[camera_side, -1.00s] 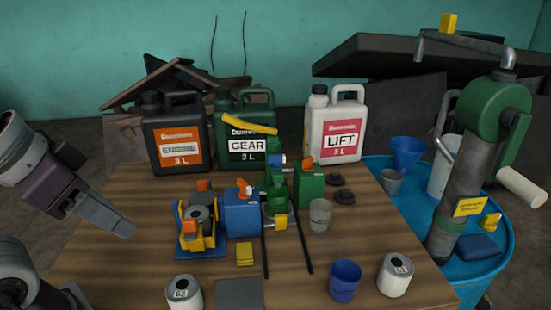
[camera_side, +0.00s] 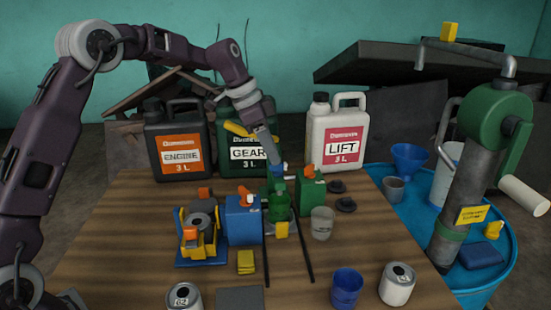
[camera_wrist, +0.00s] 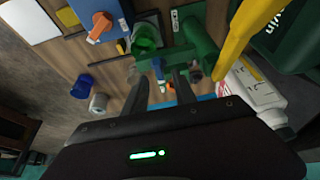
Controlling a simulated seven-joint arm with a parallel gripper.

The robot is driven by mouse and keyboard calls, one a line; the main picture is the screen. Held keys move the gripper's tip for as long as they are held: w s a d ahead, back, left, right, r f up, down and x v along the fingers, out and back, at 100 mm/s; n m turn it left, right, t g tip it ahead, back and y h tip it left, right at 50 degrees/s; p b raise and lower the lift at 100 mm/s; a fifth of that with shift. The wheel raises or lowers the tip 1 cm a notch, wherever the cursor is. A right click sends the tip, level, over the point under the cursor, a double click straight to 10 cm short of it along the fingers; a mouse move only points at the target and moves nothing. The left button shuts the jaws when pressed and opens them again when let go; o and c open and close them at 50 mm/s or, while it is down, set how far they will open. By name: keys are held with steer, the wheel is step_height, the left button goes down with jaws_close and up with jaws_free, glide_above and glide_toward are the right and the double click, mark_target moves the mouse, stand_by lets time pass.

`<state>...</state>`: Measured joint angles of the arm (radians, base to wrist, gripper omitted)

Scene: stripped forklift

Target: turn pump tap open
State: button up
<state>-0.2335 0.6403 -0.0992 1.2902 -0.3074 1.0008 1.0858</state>
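A small green pump (camera_side: 278,205) with a long yellow lever (camera_side: 236,128) stands in the middle of the wooden table. A small blue piece (camera_side: 283,170) at its top may be the tap; I cannot tell for sure. My gripper (camera_side: 274,160) points down just above the pump and partly hides its top. In the wrist view my gripper (camera_wrist: 160,80) has its two fingers apart, with a small blue and white piece (camera_wrist: 158,72) seen between and beyond the tips. I cannot tell whether a finger touches it. The yellow lever (camera_wrist: 240,40) passes on the right there.
A clear cup (camera_side: 321,224) stands right. Jugs labelled ENGINE (camera_side: 180,140), GEAR (camera_side: 235,165) and LIFT (camera_side: 336,135) line the back. Cans and a blue cup (camera_side: 346,284) stand in front.

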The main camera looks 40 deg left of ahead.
mark_target(278, 169)
steer(key=shift+x, duration=1.35)
jaws_close()
steer(key=shift+n, duration=0.3)
steer(key=n, duration=0.2)
steer(key=n+t+y, duration=0.1)
steer(key=shift+s+d+n, duration=0.1)
steer(key=shift+d+n, duration=0.1)
steer(key=shift+n, duration=0.2)
steer(key=n+y, duration=0.2)
steer(key=n, duration=0.2)
steer(key=shift+d, duration=0.1)
steer(key=n+y, duration=0.2)
steer(key=n, duration=0.3)
steer(key=shift+d, duration=0.1)
steer(key=shift+n+g+y, duration=0.4)
steer(key=shift+n+y, duration=0.3)
steer(key=shift+n, duration=1.5)
